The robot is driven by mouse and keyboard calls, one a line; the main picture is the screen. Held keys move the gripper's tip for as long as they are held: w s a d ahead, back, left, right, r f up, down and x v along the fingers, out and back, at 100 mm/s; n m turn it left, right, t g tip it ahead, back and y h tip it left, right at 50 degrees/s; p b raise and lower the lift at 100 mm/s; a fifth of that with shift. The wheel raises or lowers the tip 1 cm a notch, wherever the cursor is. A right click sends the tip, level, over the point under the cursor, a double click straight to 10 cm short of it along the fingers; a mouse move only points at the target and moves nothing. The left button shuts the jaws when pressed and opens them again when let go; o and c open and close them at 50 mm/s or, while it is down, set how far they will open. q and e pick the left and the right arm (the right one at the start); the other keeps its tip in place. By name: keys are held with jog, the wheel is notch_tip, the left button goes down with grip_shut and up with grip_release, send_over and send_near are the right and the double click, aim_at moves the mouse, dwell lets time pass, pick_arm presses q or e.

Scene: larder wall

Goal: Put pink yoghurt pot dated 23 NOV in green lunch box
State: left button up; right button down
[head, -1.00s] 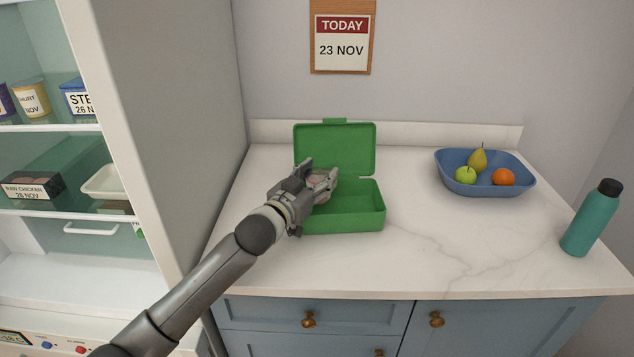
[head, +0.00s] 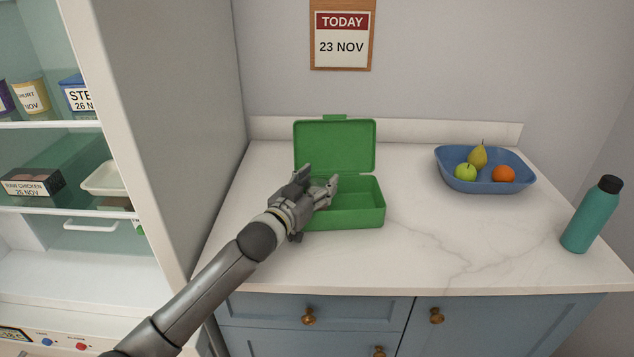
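The green lunch box (head: 368,216) stands on the worktop with its lid up. My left gripper (head: 318,180) is over the left part of the box. Its fingers are spread, with green showing between them, so it looks open and empty. The pink yoghurt pot cannot be made out now; the left part of the box's inside is hidden behind my gripper. The right part of the box's inside shows empty. My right gripper is out of view.
A blue bowl (head: 453,178) of fruit stands at the back right, and a teal bottle (head: 588,222) near the right edge. The open fridge (head: 195,110) with pots and food packs is at the left. The worktop (head: 460,235) right of the box is clear.

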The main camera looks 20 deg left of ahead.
pick_arm(q)
jog(key=shift+o, duration=1.2)
jog(key=shift+f, duration=0.3)
jog(key=shift+s+r+p, duration=0.1)
jog(key=shift+r+p, duration=0.2)
jog(key=shift+r, duration=0.35)
jog(key=b+v, duration=0.1)
jog(key=v, duration=1)
jog(key=shift+s+r, duration=0.15)
jog(key=shift+s, duration=0.2)
jog(key=shift+a, duration=0.15)
